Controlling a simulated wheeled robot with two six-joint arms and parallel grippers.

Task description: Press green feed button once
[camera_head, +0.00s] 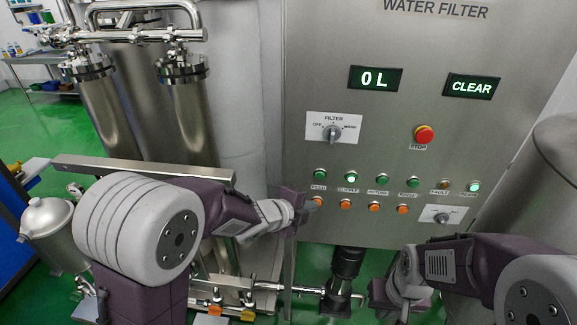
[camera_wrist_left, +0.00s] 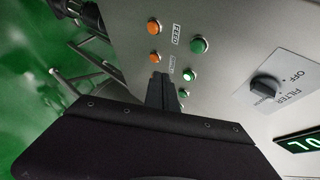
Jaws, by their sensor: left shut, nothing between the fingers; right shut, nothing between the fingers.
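The green feed button (camera_head: 320,174) is the leftmost of the upper button row on the steel panel (camera_head: 420,90). In the left wrist view it is the unlit green button (camera_wrist_left: 200,45) beside a FEED label. My left gripper (camera_head: 308,198) is shut and empty at the panel's lower left, below the feed button and close to the leftmost orange button. In the left wrist view its fingertips (camera_wrist_left: 162,78) show apart from the feed button, nearer the lit green button (camera_wrist_left: 189,75). My right gripper (camera_head: 387,296) is shut and empty, low in front of the panel.
A lit green button (camera_head: 351,178) sits right of the feed button, with more green buttons beyond and a row of orange ones (camera_head: 345,204) below. A red stop button (camera_head: 424,134) and a filter knob (camera_head: 331,133) are above. Steel pipes (camera_head: 185,110) stand left of the panel.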

